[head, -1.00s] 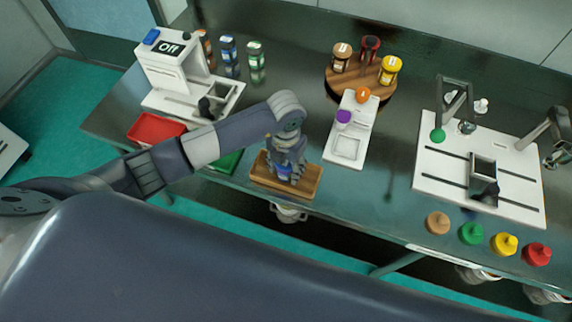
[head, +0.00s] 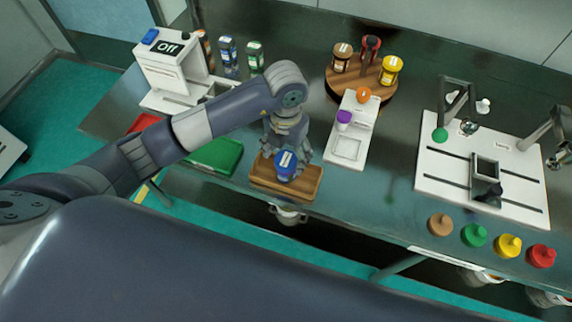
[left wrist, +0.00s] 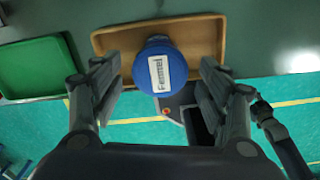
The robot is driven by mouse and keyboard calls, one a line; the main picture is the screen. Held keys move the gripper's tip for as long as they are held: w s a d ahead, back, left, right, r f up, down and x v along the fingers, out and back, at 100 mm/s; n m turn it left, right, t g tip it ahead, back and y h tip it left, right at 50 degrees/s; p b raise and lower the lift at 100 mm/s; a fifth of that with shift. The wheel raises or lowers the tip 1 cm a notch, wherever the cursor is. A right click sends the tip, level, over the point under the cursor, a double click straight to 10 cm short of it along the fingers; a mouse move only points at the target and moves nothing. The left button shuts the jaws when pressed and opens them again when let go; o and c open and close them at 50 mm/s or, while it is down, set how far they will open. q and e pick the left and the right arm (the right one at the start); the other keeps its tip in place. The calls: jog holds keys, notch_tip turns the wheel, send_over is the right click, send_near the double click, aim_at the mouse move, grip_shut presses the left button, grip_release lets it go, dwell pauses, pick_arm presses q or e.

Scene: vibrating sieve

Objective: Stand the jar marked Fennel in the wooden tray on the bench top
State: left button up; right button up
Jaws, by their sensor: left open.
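The jar marked Fennel (head: 285,165) has a blue lid with a white label and stands upright in the wooden tray (head: 310,186) at the front edge of the bench. In the left wrist view the jar (left wrist: 160,66) shows from above with its label legible, inside the tray (left wrist: 112,36). My left gripper (head: 287,146) is open just behind the jar in the head view. In the left wrist view its fingers lie on either side of the lid with gaps between.
A green tray (head: 216,156) and a partly hidden red tray (head: 143,123) lie to the left. A white scale (head: 348,150) stands right of the wooden tray. A round wooden stand (head: 335,88) holds jars behind. The sieve machine (head: 158,72) reads Off.

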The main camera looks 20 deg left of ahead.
pick_arm(q)
jog(key=shift+r+b, duration=0.4)
jog(key=shift+r, duration=2.3)
